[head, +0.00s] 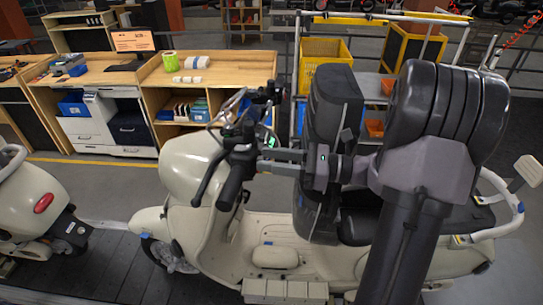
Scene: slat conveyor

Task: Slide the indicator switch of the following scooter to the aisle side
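A cream scooter (190,165) stands upright on the slat conveyor, facing left, behind another cream scooter (35,200) at the left edge. Its handlebar has a black near grip (232,186) and dark control housing (238,140). A small green light shows beside the housing. The indicator switch is too small to make out, so its position cannot be told. My gripper (261,161) reaches in from the right, its two grey fingers apart one above the other, tips close to the housing. Nothing is visible between them; contact cannot be told.
My arm hides much of the scooter's seat and rear. Wooden workbenches (225,66) and a rack with a yellow crate (322,50) stand behind. Grey floor (110,185) lies open between benches and conveyor. A mirror (528,170) shows at the right edge.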

